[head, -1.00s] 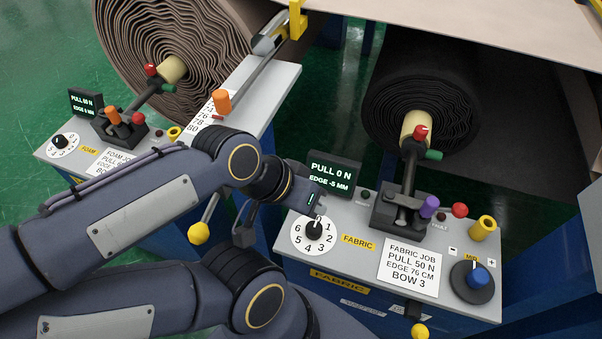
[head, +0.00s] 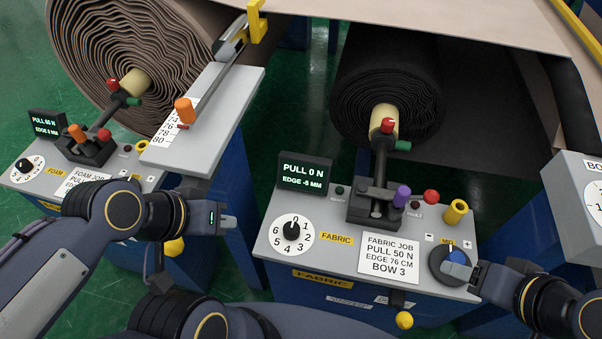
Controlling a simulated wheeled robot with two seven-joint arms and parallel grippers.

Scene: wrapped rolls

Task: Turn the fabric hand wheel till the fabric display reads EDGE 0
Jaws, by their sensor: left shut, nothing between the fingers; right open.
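The fabric hand wheel (head: 440,268) is a dark disc with a blue knob (head: 456,258), at the right end of the fabric panel. The fabric display (head: 304,173) shows PULL 0 N and a negative EDGE reading that looks like -5 MM. My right gripper (head: 470,271) is open at the right side of the wheel, close to the blue knob; whether it touches cannot be told, as its fingers partly cover the wheel. My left gripper (head: 230,222) is shut and empty, left of the fabric panel, in front of the foam stand.
The fabric panel also carries a numbered dial (head: 292,234), a purple knob (head: 401,196), a red knob (head: 431,197) and a yellow post (head: 455,211). A job card (head: 390,257) lies left of the wheel. A grey box (head: 580,200) stands at the far right.

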